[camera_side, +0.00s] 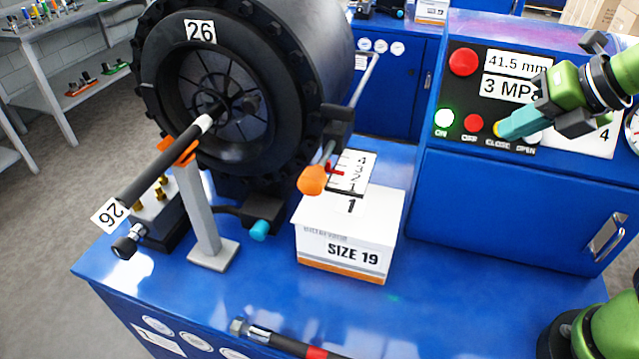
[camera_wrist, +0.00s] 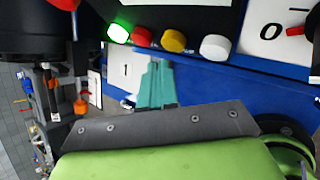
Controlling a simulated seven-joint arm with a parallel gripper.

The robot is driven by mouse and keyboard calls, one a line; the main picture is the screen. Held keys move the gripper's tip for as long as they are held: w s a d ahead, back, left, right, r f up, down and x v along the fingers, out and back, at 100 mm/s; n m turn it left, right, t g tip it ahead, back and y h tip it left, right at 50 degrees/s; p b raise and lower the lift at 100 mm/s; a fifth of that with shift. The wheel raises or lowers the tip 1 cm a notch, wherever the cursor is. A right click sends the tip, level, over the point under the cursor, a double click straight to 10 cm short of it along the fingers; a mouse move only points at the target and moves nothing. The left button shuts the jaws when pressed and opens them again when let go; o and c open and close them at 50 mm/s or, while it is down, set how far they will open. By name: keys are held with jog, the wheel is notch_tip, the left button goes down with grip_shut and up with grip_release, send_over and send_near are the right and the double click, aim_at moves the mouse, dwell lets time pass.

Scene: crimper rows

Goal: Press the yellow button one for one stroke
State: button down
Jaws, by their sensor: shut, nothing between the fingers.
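The yellow button (camera_wrist: 173,41) is on the control panel, third in a row after a lit green button (camera_wrist: 118,33) and a red button (camera_wrist: 142,37), with a white button (camera_wrist: 215,47) beyond it. In the side view only a sliver of the yellow button (camera_side: 497,128) shows above the CLOSE label, at the fingertips. My gripper (camera_side: 503,129) has teal fingers shut together and empty, pointing at the panel close to the yellow button. In the wrist view the fingertips (camera_wrist: 156,62) lie just below it in the picture. I cannot tell whether they touch it.
The panel also carries a large red button (camera_side: 463,61) and displays reading 41.5 mm (camera_side: 517,64) and 3 MP, partly covered by my arm.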

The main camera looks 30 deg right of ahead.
jog(key=shift+s+a+r, duration=1.4)
jog(key=shift+s+a, duration=0.05)
jog(key=shift+a, duration=0.05)
dwell(1.6)
notch_tip(320, 180, down, 6)
jog(key=s+d+m, duration=0.1)
jog(key=d+m, duration=0.1)
jog(key=m, duration=3.1)
jog(key=shift+d+f+m, duration=0.15)
jog(key=shift+d+m, duration=0.25)
